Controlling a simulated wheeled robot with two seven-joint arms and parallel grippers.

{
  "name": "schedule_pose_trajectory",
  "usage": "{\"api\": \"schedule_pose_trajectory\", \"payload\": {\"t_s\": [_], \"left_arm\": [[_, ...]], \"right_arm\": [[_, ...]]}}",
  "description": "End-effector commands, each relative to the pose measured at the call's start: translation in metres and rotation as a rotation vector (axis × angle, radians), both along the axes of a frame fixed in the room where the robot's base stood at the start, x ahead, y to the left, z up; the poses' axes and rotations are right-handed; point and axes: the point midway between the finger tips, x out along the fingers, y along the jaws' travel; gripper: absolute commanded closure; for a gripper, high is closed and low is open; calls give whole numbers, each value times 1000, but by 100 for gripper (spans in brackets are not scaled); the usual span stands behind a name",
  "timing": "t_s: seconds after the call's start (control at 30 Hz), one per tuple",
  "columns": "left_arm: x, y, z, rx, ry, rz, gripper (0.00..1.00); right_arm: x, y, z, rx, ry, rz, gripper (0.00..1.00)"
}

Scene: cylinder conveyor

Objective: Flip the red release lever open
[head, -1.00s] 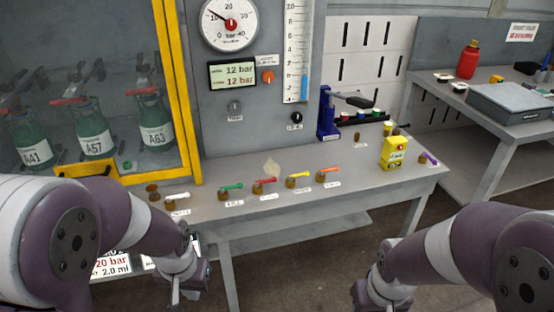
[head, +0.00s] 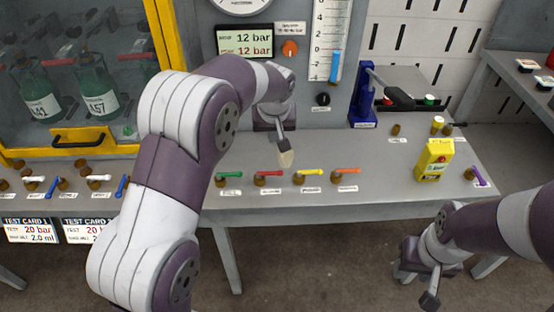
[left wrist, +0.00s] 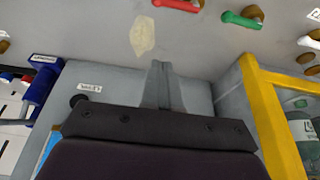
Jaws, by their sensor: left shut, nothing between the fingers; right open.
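The red release lever (head: 268,173) lies on its brass valve on the bench, between the green and yellow levers. It also shows at the top edge of the left wrist view (left wrist: 178,5), partly cut off. My left gripper (head: 283,147) is shut and empty, above the rear of the bench, behind and slightly right of the red lever and apart from it. Its closed fingers (left wrist: 162,72) show in the left wrist view. My right gripper (head: 430,300) is open and empty, low in front of the bench at the right.
A pale translucent piece (left wrist: 144,36) lies near my left fingers. The green lever (head: 229,174), yellow lever (head: 311,171) and orange lever (head: 347,171) flank the red one. A yellow box (head: 433,160) and blue press (head: 362,97) stand to the right.

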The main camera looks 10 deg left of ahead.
Motion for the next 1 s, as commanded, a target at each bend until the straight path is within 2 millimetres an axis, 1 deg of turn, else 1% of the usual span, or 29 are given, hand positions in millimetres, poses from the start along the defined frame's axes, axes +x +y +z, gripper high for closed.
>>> {"api": "schedule_pose_trajectory", "payload": {"t_s": [0.07, 0.17, 0.27, 0.6, 0.63, 0.7, 0.8, 1.0], "left_arm": [[0, 0, -2, 0, 1, -1, 100], [3, 1, -10, 1, 2, -1, 100], [8, 3, -27, 0, 4, -2, 100], [33, 9, -96, 1, 3, -2, 100], [31, 9, -97, 0, 2, -3, 100], [17, 4, -97, 0, 2, -4, 100], [6, 1, -100, 1, 0, -3, 100], [-4, -2, -102, 0, 0, -3, 100]], "right_arm": [[0, 0, 0, 0, 0, 0, 57], [0, 0, -1, 0, 0, 0, 57], [0, 0, -2, 0, 0, 0, 57], [0, 0, -5, 0, 0, 0, 57], [0, 0, -4, 0, 0, 0, 57], [0, 0, -4, 0, 0, 0, 57], [0, 0, -5, 0, 0, 0, 57], [0, 0, -5, 0, 0, 0, 57]]}}
